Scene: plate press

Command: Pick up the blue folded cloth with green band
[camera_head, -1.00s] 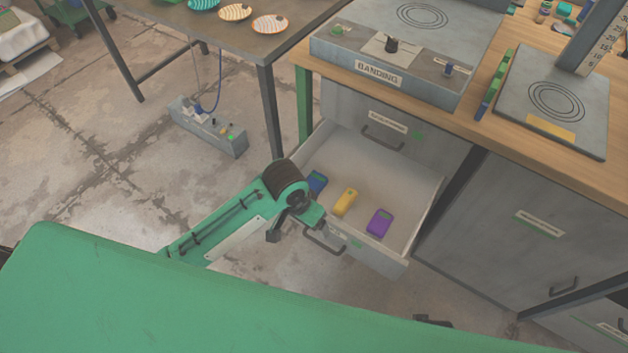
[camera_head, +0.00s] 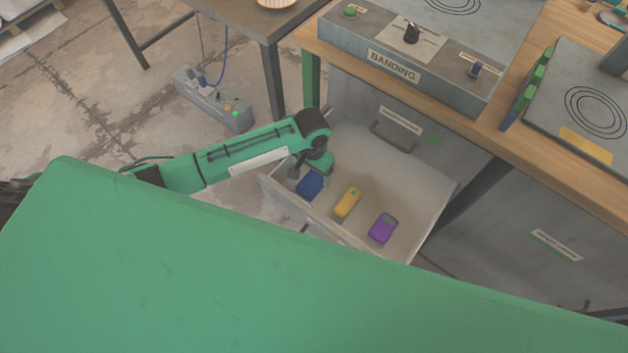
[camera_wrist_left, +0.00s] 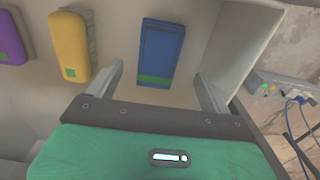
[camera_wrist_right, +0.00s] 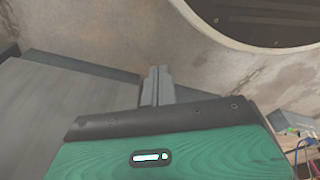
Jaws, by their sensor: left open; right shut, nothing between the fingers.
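The blue folded cloth (camera_head: 311,186) lies in the open drawer near its left side. In the left wrist view the blue cloth (camera_wrist_left: 160,50) shows a green band at its near end. My left gripper (camera_head: 297,176) is over the drawer at the cloth. In the left wrist view its fingers (camera_wrist_left: 162,85) are spread and empty, with the cloth lying ahead between their lines; I see no contact. My right gripper (camera_wrist_right: 156,75) shows only in its own wrist view, with its fingers together and nothing between them.
The drawer (camera_head: 420,190) also holds a yellow item (camera_head: 348,203) and a purple item (camera_head: 383,228), right of the cloth. The drawer's side wall (camera_wrist_left: 240,45) is close to the left gripper. A banding machine (camera_head: 400,65) stands on the bench above. A grey control box (camera_head: 212,98) lies on the floor.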

